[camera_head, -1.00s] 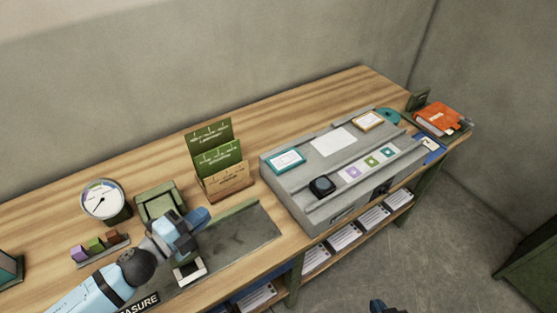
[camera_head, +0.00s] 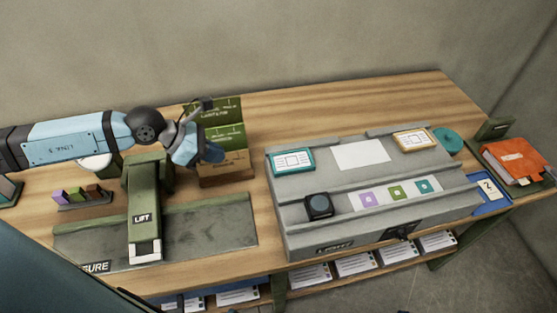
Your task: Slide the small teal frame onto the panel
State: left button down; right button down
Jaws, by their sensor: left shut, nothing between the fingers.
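The small teal frame (camera_head: 293,161) lies at the upper left of the grey panel (camera_head: 310,235), with a white card showing inside it. A blank white sheet (camera_head: 361,155) lies to its right on the panel, and an orange-brown frame (camera_head: 415,140) lies farther right. My left gripper (camera_head: 212,153) is shut and empty, in front of the green and tan card holder, left of the teal frame and apart from it. It partly hides the holder. My right gripper does not show clearly.
The card holder (camera_head: 226,165) stands left of the panel. A dark round-topped block (camera_head: 318,206) sits on the panel's lower left. A green lever marked LIFT (camera_head: 143,200) stands on a grey plate (camera_head: 215,225). An orange book (camera_head: 515,160) lies at the far right.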

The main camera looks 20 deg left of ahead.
aim_at(272, 167)
pick_arm(q)
jog(key=x, duration=0.3)
jog(key=w+p+x, duration=0.1)
jog(key=x, duration=0.3)
jog(key=r+x, duration=0.1)
jog(key=x, duration=0.3)
jog(key=shift+w+d+f, duration=0.15)
jog(key=shift+w+d, duration=0.15)
jog(key=shift+d, duration=0.05)
jog(key=shift+w+d+f+p, duration=0.1)
jog(key=shift+w+d+p, duration=0.3)
jog(key=shift+d, duration=0.15)
